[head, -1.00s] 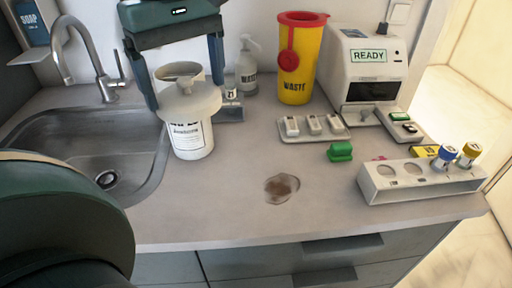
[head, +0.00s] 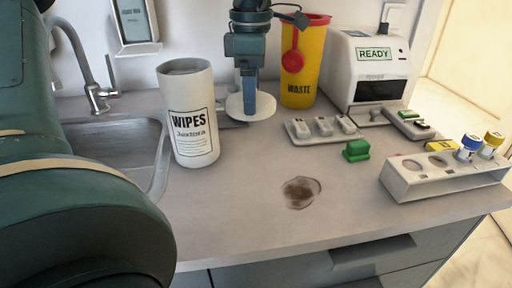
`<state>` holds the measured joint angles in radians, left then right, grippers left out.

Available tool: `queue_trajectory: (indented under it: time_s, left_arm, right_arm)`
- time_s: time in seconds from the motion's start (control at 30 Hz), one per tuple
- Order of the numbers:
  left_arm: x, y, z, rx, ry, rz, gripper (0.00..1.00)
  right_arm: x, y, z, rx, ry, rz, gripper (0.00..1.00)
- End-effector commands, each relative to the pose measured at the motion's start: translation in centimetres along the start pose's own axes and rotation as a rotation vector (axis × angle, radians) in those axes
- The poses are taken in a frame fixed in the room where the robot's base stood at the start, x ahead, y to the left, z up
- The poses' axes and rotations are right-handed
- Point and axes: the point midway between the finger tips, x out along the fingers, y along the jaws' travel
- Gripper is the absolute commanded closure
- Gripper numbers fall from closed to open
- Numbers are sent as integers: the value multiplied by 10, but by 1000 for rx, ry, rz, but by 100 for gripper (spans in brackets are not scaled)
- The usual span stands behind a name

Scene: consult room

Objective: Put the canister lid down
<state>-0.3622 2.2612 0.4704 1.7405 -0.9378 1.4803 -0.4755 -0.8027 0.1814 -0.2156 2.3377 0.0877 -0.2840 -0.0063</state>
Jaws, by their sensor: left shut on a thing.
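The white wipes canister (head: 190,145) stands upright on the counter beside the sink, its top open. The pale round lid (head: 262,108) is off it, to the right of the canister and close to the counter. My left gripper (head: 249,100) is seen edge-on from behind, pointing down and shut on the lid. Its fingers cover the lid's middle. I cannot tell whether the lid touches the counter. My right gripper is not in view.
Behind the lid stands a yellow waste bin (head: 299,85). To the right are a tray of small white items (head: 320,129), a green block (head: 356,150) and a tube rack (head: 440,178). A brown spill (head: 301,191) lies on the front counter, with bare room around it.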

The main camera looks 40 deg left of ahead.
Motion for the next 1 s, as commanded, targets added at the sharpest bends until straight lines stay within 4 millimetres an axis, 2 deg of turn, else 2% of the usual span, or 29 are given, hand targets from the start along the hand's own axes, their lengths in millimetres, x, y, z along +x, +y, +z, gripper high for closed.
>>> queue_trajectory:
  time_s: [0.17, 0.4, 0.63, 0.8, 1.0]
  left_arm:
    - [14, 3, 1, -34, 2, -1, 37]
    - [57, 3, 0, -37, 3, -3, 37]
    - [76, 3, 1, -36, 2, -1, 37]
    - [100, 3, 0, -37, 2, -3, 37]
    - [106, 3, 1, -37, 1, 1, 37]
  right_arm:
    - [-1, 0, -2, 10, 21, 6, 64]
    - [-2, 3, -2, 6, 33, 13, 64]
    - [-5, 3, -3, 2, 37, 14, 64]
    - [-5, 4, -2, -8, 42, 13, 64]
    - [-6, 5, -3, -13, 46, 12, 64]
